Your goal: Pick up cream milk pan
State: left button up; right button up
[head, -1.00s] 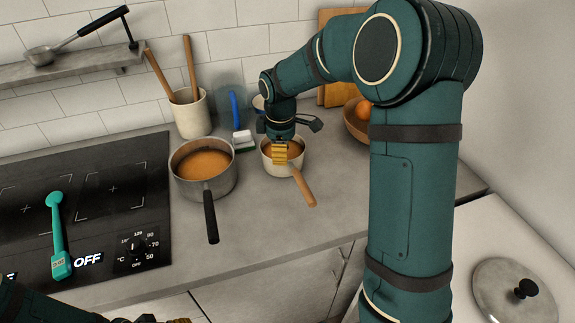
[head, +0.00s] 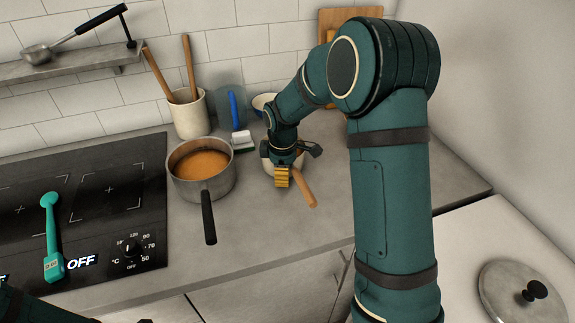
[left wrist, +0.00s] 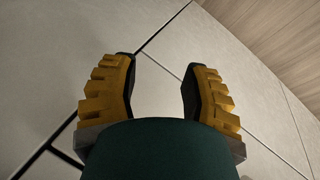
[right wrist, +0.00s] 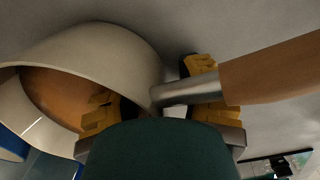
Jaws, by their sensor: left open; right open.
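The cream milk pan stands on the counter right of the steel pan, mostly hidden by my right gripper (head: 282,178) in the head view. Its wooden handle (head: 305,189) points toward the front right. In the right wrist view, the cream pan (right wrist: 125,62) shows brown content, and its handle joins through a metal neck (right wrist: 182,93). My right gripper is open, with one finger overlapping the pan's opening and the other beside the neck. The neck lies between the fingers; contact cannot be told. My left gripper (left wrist: 160,95) is open and empty.
A steel pan (head: 178,188) with orange-brown content is close left of the cream pan. Behind are a utensil crock (head: 190,118), a white-and-green brush or sponge (head: 243,141) and a bowl (head: 262,102). The hob (head: 90,215) is left. Counter is free in front.

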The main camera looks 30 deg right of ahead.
grip_shut()
jog(key=shift+r, duration=0.2)
